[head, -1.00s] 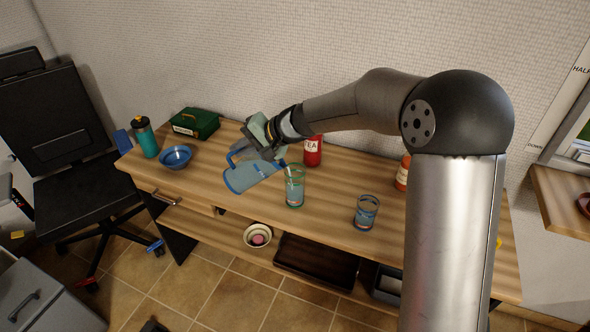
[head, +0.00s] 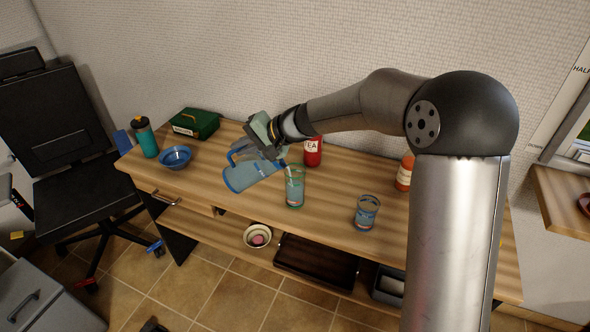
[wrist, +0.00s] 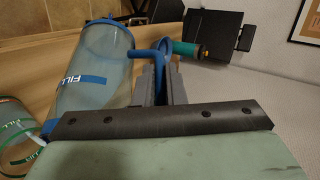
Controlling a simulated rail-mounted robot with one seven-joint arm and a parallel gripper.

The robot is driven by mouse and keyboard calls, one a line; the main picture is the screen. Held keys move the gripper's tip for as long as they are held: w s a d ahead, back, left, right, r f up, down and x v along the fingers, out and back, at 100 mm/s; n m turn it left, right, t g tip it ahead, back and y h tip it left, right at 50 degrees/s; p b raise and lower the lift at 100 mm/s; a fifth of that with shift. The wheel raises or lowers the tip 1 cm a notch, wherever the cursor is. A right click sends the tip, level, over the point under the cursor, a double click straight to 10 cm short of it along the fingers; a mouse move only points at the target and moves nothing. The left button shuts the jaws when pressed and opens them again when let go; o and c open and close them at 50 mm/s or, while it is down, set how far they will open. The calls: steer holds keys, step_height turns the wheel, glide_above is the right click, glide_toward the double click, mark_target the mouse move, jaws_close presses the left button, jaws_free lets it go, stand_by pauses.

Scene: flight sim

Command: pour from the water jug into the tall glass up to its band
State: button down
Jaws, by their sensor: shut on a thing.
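My gripper (head: 268,150) is shut on the handle (wrist: 161,70) of the clear, blue-edged water jug (head: 240,176). The jug is held tilted above the table, left of the tall glass (head: 295,194), with its mouth end toward the glass. A thin pale streak shows at the glass's mouth, apparently water. The glass stands upright, has a green rim and looks bluish inside; its level against the band is too small to tell. The wrist view shows the jug (wrist: 92,75) with a blue FILL band, and part of the glass (wrist: 14,125) at the left edge.
A shorter glass (head: 366,214) stands to the right. A red TEA canister (head: 313,153) and an orange-red bottle (head: 404,174) stand behind. A blue bowl (head: 175,157), teal flask (head: 146,140) and green box (head: 196,123) are at the left.

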steer(key=shift+w+d+r+y, duration=0.1)
steer(key=shift+d+r+y, duration=0.25)
steer(key=shift+r+y, duration=0.15)
stand_by(2.1)
